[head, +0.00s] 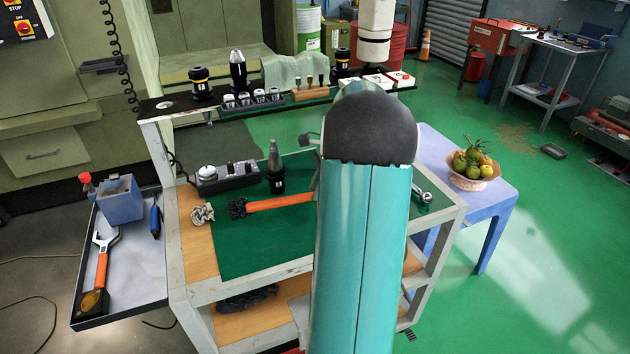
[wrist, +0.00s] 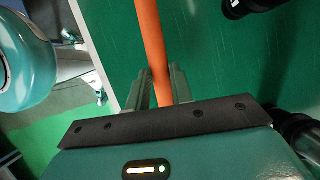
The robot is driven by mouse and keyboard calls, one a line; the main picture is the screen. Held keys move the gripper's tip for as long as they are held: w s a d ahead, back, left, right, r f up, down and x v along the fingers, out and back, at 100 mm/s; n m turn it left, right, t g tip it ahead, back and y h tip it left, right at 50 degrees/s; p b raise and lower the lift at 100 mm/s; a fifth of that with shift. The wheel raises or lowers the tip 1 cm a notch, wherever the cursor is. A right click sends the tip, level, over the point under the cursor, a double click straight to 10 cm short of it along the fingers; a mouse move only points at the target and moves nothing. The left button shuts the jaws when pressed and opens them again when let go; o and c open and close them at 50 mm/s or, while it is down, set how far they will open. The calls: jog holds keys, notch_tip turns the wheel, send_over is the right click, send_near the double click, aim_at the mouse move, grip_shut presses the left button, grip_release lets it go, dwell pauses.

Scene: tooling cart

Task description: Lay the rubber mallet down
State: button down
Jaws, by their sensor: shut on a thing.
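The mallet (head: 280,202) has an orange handle and a dark, lumpy end at the left. It lies across the green mat of the cart in the head view, roughly level. I cannot tell whether it touches the mat. In the wrist view its orange handle (wrist: 150,40) runs from the top edge down between the fingers of my gripper (wrist: 160,88), which are shut on it. In the head view my teal arm hides most of the gripper and the handle's right end.
A dark tool holder (head: 276,170) stands upright just behind the handle, near a grey block (head: 228,178). A crumpled rag (head: 202,214) lies left. The mat's front (head: 250,250) is clear. A side tray (head: 140,280) holds an orange-handled wrench (head: 102,268). A fruit bowl (head: 470,180) stands right.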

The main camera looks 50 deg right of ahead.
jog(key=shift+w+f, duration=0.2)
jog(key=shift+f, duration=2.25)
jog(key=shift+f, duration=0.45)
jog(key=c, duration=1.1)
grip_release()
jog(key=shift+c, duration=0.2)
jog(key=shift+f, duration=0.1)
jog(key=v, duration=1.4)
jog(key=shift+a, duration=0.15)
